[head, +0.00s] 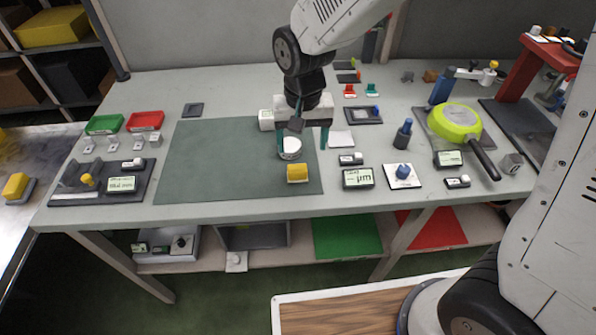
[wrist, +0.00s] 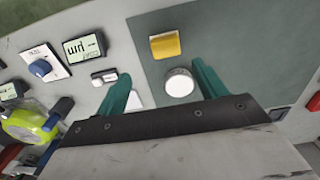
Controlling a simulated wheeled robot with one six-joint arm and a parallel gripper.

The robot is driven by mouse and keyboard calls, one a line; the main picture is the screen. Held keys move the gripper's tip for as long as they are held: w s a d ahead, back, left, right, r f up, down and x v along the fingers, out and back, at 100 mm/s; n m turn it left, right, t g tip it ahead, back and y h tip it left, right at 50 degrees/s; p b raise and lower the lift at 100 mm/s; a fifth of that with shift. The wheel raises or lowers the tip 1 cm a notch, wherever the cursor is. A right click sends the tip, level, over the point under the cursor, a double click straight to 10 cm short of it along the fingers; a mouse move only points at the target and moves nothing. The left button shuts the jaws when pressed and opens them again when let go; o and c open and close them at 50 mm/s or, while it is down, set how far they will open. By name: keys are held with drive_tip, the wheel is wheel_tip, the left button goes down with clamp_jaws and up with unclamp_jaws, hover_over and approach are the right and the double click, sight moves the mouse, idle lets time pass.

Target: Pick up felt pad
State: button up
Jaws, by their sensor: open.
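My gripper (head: 302,147) is open and empty above the right part of the dark green mat (head: 215,160). A white round piece (head: 289,149) lies on the mat near the left finger in the head view. In the wrist view this round piece (wrist: 179,86) shows between the teal fingers, closer to the right one. A flat white square (head: 341,139) lies right of the mat; the left finger partly hides it in the wrist view (wrist: 134,101). I cannot tell for sure which piece is the felt pad.
A yellow block (head: 297,173) sits on the mat's front part. Right of the mat are a small display (head: 358,178), a blue knob on a plate (head: 403,172) and a green pan (head: 454,120). The mat's left half is clear.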

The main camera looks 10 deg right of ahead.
sight(297, 168)
drive_tip(key=f, duration=0.5)
drive_tip(key=a+f, duration=0.1)
drive_tip(key=f, duration=0.2)
drive_tip(key=shift+s+f, duration=0.25)
drive_tip(key=shift+f, duration=0.05)
drive_tip(key=c, duration=1.2)
drive_tip(key=shift+r, duration=0.1)
